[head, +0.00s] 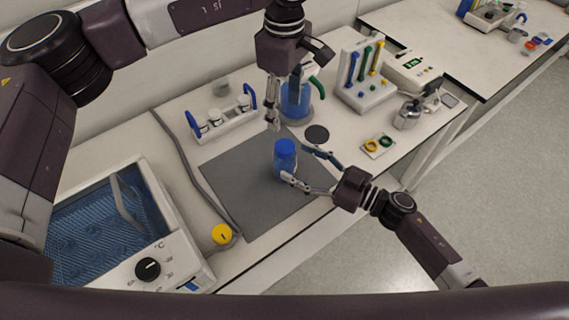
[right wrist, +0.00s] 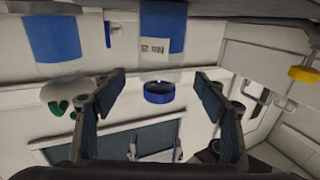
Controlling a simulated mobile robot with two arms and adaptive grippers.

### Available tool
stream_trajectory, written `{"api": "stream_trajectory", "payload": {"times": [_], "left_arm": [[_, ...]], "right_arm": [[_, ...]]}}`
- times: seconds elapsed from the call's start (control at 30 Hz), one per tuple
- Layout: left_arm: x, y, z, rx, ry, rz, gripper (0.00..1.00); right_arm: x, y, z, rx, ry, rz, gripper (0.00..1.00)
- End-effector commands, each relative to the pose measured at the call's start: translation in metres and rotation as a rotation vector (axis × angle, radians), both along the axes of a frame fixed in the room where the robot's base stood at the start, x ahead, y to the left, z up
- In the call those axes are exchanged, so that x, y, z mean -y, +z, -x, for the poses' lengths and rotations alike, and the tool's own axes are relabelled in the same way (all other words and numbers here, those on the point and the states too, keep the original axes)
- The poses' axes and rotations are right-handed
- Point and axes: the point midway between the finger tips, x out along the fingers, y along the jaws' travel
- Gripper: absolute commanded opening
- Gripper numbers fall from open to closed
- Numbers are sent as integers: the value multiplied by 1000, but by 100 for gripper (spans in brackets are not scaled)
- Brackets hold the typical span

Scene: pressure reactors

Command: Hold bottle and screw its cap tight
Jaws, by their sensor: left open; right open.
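The bottle (head: 285,163) holds blue liquid and stands upright on the grey mat (head: 240,185). Its blue cap (head: 286,146) sits at the top; I cannot tell how tight it is. In the right wrist view, which is upside down, the bottle (right wrist: 163,33) shows a white label, with the cap (right wrist: 158,93) below it. My right gripper (head: 295,163) is open, one finger on each side of the bottle; contact is unclear. Its fingers also flank the bottle in the right wrist view (right wrist: 160,82). My left gripper (head: 273,124) is open and empty, above and behind the bottle, pointing down.
A blue-filled vessel with a green handle (head: 295,100) stands behind the bottle. A rack (head: 222,125) is back left, a tube stand (head: 365,88) back right. A water bath (head: 112,235) and yellow knob (head: 222,235) lie left. The mat is otherwise clear.

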Motion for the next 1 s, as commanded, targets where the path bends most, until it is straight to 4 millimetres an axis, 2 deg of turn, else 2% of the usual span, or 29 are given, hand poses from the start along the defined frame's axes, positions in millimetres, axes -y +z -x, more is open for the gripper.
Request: {"api": "stream_trajectory", "payload": {"times": [0.03,0.2,0.4,1.0], "left_arm": [[0,0,0,0,0,0,55],[0,0,0,0,0,0,55],[0,0,0,0,0,0,55],[0,0,0,0,0,0,55]], "right_arm": [[11,-2,7,-3,0,4,66],[40,-1,25,-3,0,3,66],[59,0,37,0,1,1,66],[63,0,39,1,0,-1,66]]}}
